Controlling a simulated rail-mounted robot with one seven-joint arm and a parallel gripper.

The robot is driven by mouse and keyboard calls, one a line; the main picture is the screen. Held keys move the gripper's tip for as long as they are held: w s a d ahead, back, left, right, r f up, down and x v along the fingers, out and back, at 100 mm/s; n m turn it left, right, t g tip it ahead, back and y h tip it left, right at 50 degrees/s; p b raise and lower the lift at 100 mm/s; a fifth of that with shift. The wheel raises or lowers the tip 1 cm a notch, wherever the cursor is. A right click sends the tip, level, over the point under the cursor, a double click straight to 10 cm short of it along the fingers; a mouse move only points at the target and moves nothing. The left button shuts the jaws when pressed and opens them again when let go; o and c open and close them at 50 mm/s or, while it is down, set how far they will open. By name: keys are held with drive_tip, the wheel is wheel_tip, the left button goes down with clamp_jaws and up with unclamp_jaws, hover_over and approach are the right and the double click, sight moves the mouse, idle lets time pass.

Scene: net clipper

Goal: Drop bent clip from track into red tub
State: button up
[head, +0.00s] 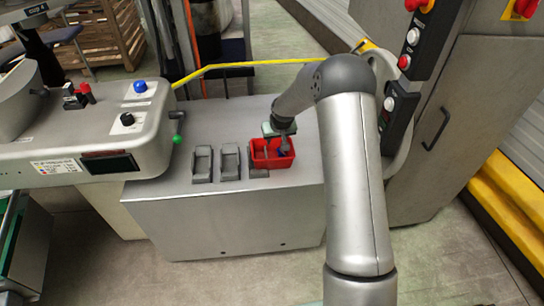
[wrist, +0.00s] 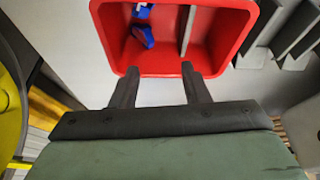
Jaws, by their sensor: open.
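The red tub (head: 272,163) sits on top of the grey metal cabinet. In the wrist view, I look into the red tub (wrist: 232,28). A small blue piece (wrist: 142,36) with a second blue part above it lies inside, left of a grey strip; I cannot tell whether these are one bent clip or two. A bit of blue also shows in the tub in the head view (head: 281,152). My gripper (wrist: 159,68) is open, with nothing between its fingers. Its fingertips overlap the tub's near wall in the wrist view. In the head view, my gripper (head: 280,133) is over the tub. I cannot make out a track.
Grey holders (head: 202,163) stand left of the tub on the cabinet top (head: 300,180). A machine housing (head: 100,130) with a green-tipped lever (head: 177,138) is farther left. A tall control cabinet (head: 440,100) stands at right.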

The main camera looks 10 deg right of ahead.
drive_tip(key=b+v, duration=0.1)
drive_tip(key=v, duration=1.5)
drive_tip(key=shift+s+b, duration=0.15)
drive_tip(key=shift+b, duration=0.25)
drive_tip(key=shift+r, duration=0.15)
drive_tip(key=s+a+r+g, duration=0.1)
drive_tip(key=s+g, duration=0.3)
drive_tip(key=s, duration=3.3)
drive_tip(key=shift+r+m, duration=0.3)
drive_tip(key=shift+r, duration=0.25)
drive_tip(key=shift+w+a, duration=0.1)
